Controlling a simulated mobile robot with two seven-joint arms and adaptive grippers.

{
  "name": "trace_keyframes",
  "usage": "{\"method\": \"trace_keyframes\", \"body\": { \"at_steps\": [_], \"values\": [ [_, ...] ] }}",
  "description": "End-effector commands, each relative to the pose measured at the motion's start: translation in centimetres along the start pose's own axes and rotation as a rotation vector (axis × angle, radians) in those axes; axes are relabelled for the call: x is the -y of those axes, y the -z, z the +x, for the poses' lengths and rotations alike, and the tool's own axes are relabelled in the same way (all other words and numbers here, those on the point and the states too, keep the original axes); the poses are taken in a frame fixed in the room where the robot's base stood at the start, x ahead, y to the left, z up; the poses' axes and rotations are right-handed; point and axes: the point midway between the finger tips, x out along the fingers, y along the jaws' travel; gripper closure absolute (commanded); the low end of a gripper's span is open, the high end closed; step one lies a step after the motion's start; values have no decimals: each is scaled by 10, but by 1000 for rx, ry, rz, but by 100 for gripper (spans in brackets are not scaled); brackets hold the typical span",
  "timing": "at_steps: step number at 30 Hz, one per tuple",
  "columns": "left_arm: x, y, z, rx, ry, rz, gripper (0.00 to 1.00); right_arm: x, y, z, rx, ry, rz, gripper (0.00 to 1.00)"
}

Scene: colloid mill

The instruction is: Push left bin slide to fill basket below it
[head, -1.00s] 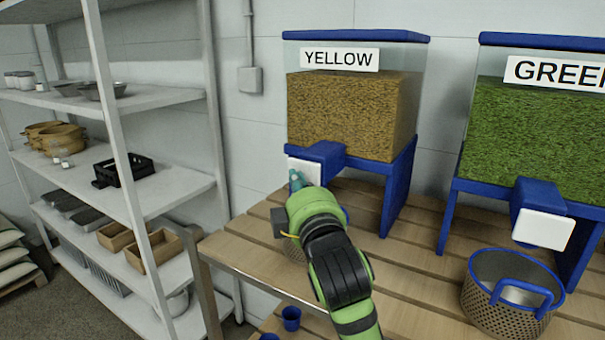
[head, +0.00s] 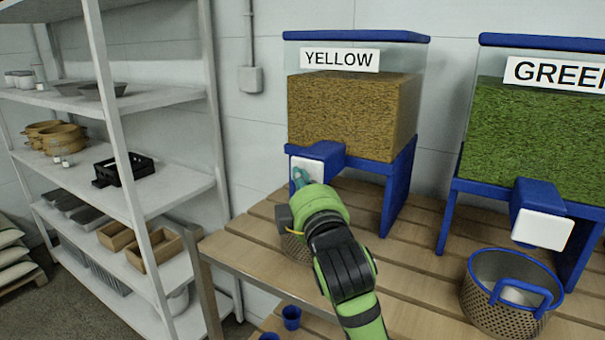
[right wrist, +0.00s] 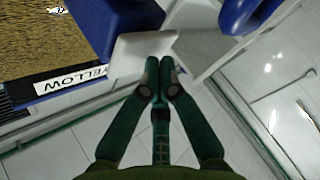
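The left bin (head: 352,112), labelled YELLOW, is a clear box of yellow-brown grain on a blue stand. Its white slide (head: 308,170) sits at the front of the blue spout. My right gripper (head: 299,178) is in front of the slide, with its fingertips at the slide's face. In the right wrist view the fingers (right wrist: 160,66) are together, with nothing between them, at the lower edge of the white slide (right wrist: 140,58). I cannot tell if they press on it. The basket (head: 294,247) below is mostly hidden behind my arm. My left gripper is not in view.
A second bin (head: 535,130) of green grain stands to the right, with a metal basket (head: 508,300) below its white slide (head: 542,229). Small blue cups (head: 291,318) are near the table's front. A white shelf (head: 165,186) stands at left.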

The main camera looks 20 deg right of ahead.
Motion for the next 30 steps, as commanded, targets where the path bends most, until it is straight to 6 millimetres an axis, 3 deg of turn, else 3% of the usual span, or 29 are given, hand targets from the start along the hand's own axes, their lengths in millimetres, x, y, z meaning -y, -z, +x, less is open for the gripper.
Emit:
{"method": "trace_keyframes", "body": {
  "at_steps": [20, 30],
  "values": [
    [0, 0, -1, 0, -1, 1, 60, -3, -5, 4, 3, -5, -1, 100],
    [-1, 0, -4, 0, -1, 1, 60, 0, 3, -4, 2, -3, -2, 100]
  ]
}}
